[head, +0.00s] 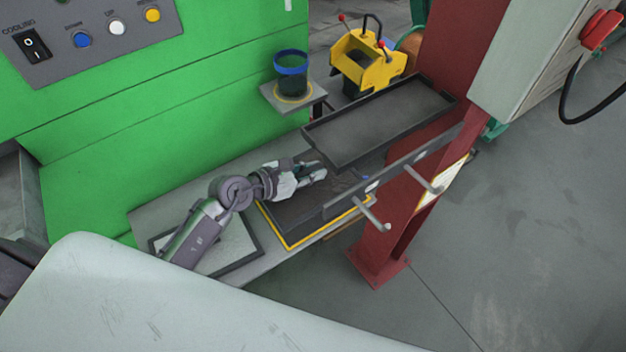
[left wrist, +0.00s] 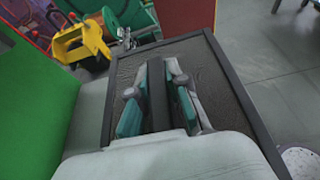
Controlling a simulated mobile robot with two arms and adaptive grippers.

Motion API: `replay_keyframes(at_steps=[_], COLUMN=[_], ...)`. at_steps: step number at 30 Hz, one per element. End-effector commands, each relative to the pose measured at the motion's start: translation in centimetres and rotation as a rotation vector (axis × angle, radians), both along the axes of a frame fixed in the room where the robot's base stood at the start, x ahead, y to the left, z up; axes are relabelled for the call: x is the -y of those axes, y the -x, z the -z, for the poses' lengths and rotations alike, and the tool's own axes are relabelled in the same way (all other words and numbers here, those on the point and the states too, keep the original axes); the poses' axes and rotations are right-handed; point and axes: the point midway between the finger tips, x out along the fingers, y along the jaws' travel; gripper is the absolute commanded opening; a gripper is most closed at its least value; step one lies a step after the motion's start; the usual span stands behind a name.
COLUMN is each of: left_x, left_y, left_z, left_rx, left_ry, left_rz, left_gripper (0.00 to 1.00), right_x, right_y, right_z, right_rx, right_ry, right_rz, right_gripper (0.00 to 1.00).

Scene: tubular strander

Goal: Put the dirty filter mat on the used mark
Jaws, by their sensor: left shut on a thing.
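The dirty filter mat (head: 284,219) is a dark, textured panel in a black frame. The hand hides part of the mat. My right gripper is not in view.
A pale framed mat (head: 236,246) lies left on the bench. A blue-rimmed cup (head: 291,75) sits on a small shelf by the green cabinet.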

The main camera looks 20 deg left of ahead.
Motion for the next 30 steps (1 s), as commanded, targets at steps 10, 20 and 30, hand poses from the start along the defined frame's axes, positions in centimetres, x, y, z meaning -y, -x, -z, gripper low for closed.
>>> replay_keyframes(at_steps=[10, 20, 30], left_x=[0.0, 0.0, 0.0], left_y=[-0.1, -0.1, -0.1], left_z=[4.0, 4.3, 4.4], left_rx=[0.001, 0.003, 0.002], left_ry=[0.002, 0.001, 0.001], left_rz=[-0.003, -0.001, -0.001], left_gripper=[0.0, 0.0, 0.41], right_x=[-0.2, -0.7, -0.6], right_y=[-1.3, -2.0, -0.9], right_z=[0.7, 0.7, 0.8], right_rx=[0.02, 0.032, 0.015], right_ry=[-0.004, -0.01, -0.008], right_rz=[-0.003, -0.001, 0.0], right_gripper=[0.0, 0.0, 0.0])
